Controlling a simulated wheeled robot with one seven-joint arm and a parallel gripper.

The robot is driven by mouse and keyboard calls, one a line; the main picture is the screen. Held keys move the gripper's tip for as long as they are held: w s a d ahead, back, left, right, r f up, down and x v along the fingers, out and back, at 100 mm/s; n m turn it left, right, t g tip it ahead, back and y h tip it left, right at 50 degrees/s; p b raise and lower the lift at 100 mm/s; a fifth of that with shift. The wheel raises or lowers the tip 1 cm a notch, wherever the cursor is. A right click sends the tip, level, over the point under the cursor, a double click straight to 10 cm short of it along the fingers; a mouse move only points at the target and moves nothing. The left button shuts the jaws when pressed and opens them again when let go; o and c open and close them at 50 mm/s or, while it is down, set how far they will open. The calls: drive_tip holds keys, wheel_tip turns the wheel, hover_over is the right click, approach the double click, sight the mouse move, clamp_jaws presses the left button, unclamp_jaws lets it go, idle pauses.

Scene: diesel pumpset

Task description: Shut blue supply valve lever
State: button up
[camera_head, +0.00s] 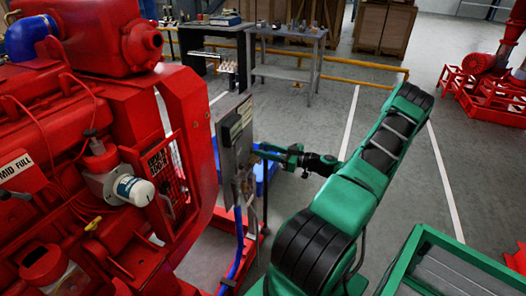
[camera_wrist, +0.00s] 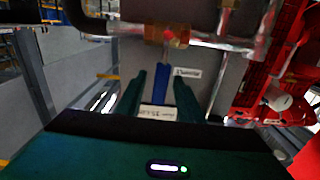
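The blue supply valve lever (camera_wrist: 161,86) shows in the wrist view, running down from a brass valve body (camera_wrist: 165,34) on a metal pipe. My gripper (camera_wrist: 160,76) is open, with one green finger on each side of the lever. Gaps show between the lever and both fingers, so it does not look gripped. In the head view my gripper (camera_head: 262,150) is at the right side of the grey panel (camera_head: 236,140). The lever cannot be made out there.
Two labels, a lower one (camera_wrist: 157,112) and an upper one (camera_wrist: 187,72), are near the lever. The red engine (camera_head: 90,130) fills the left of the head view. A blue hose (camera_head: 237,245) hangs below the panel. Open floor (camera_head: 400,120) lies to the right.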

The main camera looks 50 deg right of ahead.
drive_tip(key=v, duration=1)
drive_tip(key=shift+s, duration=0.35)
drive_tip(key=shift+d, duration=0.1)
drive_tip(key=a+r+g, duration=0.3)
drive_tip(key=a+g, duration=1)
drive_tip(key=a, duration=0.3)
drive_tip(key=s+a+r+m+g+h, duration=0.2)
drive_tip(key=s+a+r+m+h, duration=0.1)
drive_tip(key=s+a+r+m, duration=0.2)
drive_tip(key=s+a+r+m+g+h, duration=0.1)
drive_tip(key=s+a+r+m+h, duration=0.2)
drive_tip(key=s+r, duration=0.7)
drive_tip(key=shift+s+a+r+m+g, duration=0.35)
drive_tip(key=shift+s+a+m+g, duration=0.05)
drive_tip(key=shift+s+a+m, duration=0.8)
drive_tip(key=shift+d, duration=0.1)
